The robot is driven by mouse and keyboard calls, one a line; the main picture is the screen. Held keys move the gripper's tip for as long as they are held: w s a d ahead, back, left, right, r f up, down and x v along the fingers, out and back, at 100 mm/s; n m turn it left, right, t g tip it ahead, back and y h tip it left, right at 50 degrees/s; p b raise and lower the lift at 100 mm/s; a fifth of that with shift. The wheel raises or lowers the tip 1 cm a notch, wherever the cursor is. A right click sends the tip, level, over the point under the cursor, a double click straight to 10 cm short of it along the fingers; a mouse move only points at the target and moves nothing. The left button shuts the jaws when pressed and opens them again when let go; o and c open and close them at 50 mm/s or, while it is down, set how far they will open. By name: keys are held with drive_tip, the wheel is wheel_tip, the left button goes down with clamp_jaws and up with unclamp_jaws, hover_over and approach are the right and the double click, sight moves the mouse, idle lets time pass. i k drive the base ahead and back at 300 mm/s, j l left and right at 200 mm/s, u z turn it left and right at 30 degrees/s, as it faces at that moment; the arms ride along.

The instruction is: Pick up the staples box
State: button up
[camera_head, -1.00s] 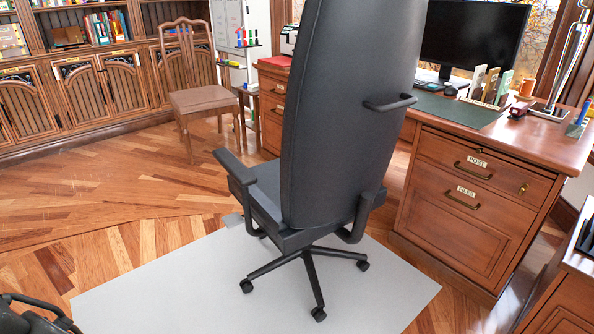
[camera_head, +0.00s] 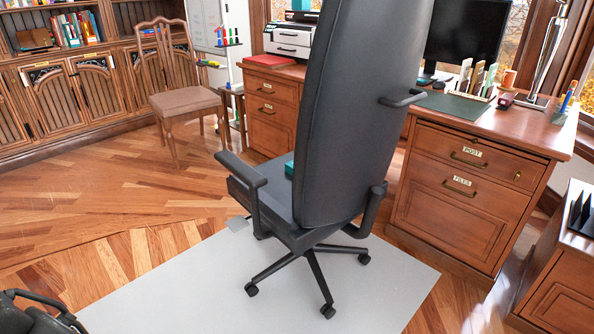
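I cannot clearly make out a staples box by any label. A small teal box-like thing (camera_head: 289,168) lies on the seat of the black office chair (camera_head: 350,110), partly hidden by the backrest. A small dark red thing (camera_head: 505,100) sits on the desk, too small to name.
The chair stands on a grey mat (camera_head: 180,285) before the wooden desk (camera_head: 465,190). A wooden chair (camera_head: 180,100) and bookcase cabinets (camera_head: 60,100) are behind left. Another cabinet (camera_head: 560,290) stands at the lower right. The wood floor at left is clear.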

sight(288, 166)
drive_tip(key=i+j+u, duration=0.45)
drive_tip(key=i+j, duration=0.2)
drive_tip(key=i+j+u, duration=0.3)
drive_tip(key=i+u, duration=0.6)
drive_tip(key=i, duration=0.2)
drive_tip(key=i+j, duration=0.1)
drive_tip(key=i, duration=1.4)
drive_tip(key=i+z, duration=0.75)
drive_tip(key=i+j+z, duration=0.2)
drive_tip(key=z, duration=0.2)
drive_tip(key=i+z, duration=0.2)
drive_tip(key=z, duration=0.25)
drive_tip(key=i+j+z, duration=0.1)
drive_tip(key=z, duration=0.35)
drive_tip(key=i+j+z, duration=0.15)
drive_tip(key=z, duration=0.3)
drive_tip(key=i+j+z, duration=0.15)
drive_tip(key=z, duration=0.3)
drive_tip(key=i+j+z, duration=0.1)
drive_tip(key=j+z, duration=0.15)
drive_tip(key=z, duration=0.25)
drive_tip(key=j+z, duration=0.25)
drive_tip(key=z, duration=0.2)
drive_tip(key=i+j+z, duration=0.1)
drive_tip(key=j+z, duration=0.15)
drive_tip(key=z, duration=0.15)
drive_tip(key=j+z, duration=0.35)
drive_tip(key=i+j+z, duration=0.1)
drive_tip(key=j+z, duration=0.3)
drive_tip(key=l, duration=0.15)
